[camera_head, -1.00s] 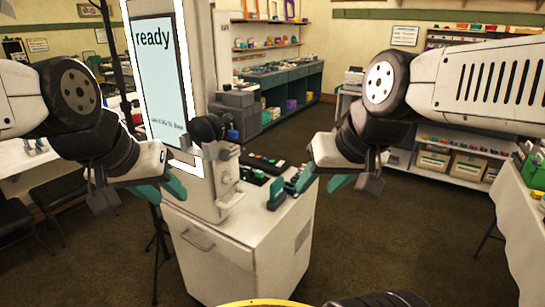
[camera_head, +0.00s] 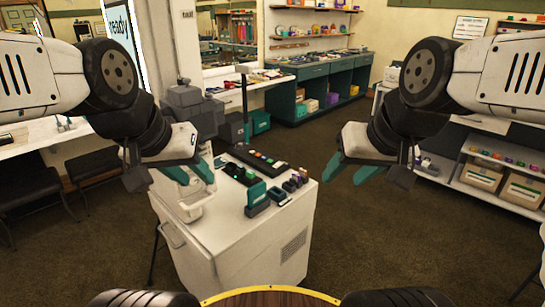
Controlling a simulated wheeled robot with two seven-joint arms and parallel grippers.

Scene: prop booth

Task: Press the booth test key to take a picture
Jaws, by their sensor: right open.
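The photo booth's tall white body with its lit screen (camera_head: 119,37) stands at the upper left, cut by the top edge; part of the word "ready" shows. A dark strip with several coloured keys (camera_head: 258,160) lies on the white cabinet (camera_head: 235,240). I cannot tell which key is the test key. My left gripper (camera_head: 191,172) has its teal fingers apart and empty, in front of the booth's lower part and left of the strip. My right gripper (camera_head: 350,174) is open and empty, to the right of the cabinet. Neither visibly touches a key.
Green and dark blocks (camera_head: 257,196) stand on the cabinet's near part. A teal counter (camera_head: 325,84) runs along the back. A white shelf with boxes (camera_head: 490,172) is at right. Dark floor between cabinet and shelf is clear.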

